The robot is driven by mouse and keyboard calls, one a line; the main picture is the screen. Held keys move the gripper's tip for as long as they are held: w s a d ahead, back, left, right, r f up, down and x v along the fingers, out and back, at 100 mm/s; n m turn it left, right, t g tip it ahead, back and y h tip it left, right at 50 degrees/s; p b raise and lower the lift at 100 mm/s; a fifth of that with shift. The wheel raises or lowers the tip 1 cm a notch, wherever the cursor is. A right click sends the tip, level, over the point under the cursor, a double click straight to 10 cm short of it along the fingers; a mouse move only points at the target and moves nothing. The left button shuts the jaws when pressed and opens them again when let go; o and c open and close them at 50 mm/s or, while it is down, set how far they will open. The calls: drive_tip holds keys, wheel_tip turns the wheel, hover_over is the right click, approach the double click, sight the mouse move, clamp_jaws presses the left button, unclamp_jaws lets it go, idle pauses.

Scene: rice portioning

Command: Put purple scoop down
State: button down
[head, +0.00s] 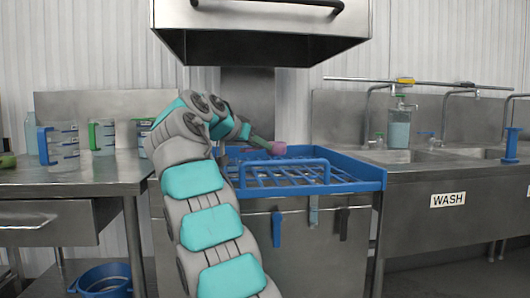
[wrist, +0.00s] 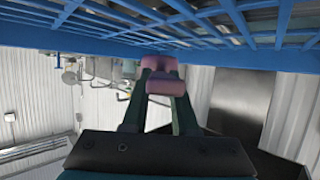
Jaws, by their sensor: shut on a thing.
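The purple scoop (head: 277,148) shows as a small pinkish-purple piece at the end of my gripper (head: 263,143) in the head view. It also shows in the wrist view (wrist: 163,86), between and in front of the two dark green fingers of my gripper (wrist: 160,72). My gripper is shut on it. It is close to the blue rack (head: 290,178), over its back part; I cannot tell whether the scoop touches the bars. Most of the scoop's shape is hidden or too small to make out.
The blue rack sits on a steel unit under a hood (head: 262,48). Left is a steel table (head: 90,176) with several measuring jugs (head: 62,147). Right is a wash counter (head: 440,180) with taps and a soap bottle (head: 399,130). A blue bucket (head: 103,282) is under the table.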

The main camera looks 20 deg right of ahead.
sight(265, 170)
drive_tip(key=shift+w+d+r, duration=0.15)
drive_tip(key=shift+w+d, duration=0.25)
drive_tip(key=shift+d, duration=0.3)
drive_tip(key=shift+w+d+f+p, duration=0.2)
drive_tip(key=shift+w+d+p, duration=0.1)
drive_tip(key=shift+d, duration=0.1)
drive_tip(key=shift+f+b, duration=1.05)
drive_tip(key=shift+f, duration=0.75)
drive_tip(key=shift+f, duration=0.1)
drive_tip(key=c, duration=0.7)
unclamp_jaws()
drive_tip(key=shift+r, duration=0.2)
drive_tip(key=v, duration=1.2)
drive_tip(key=shift+f, duration=0.1)
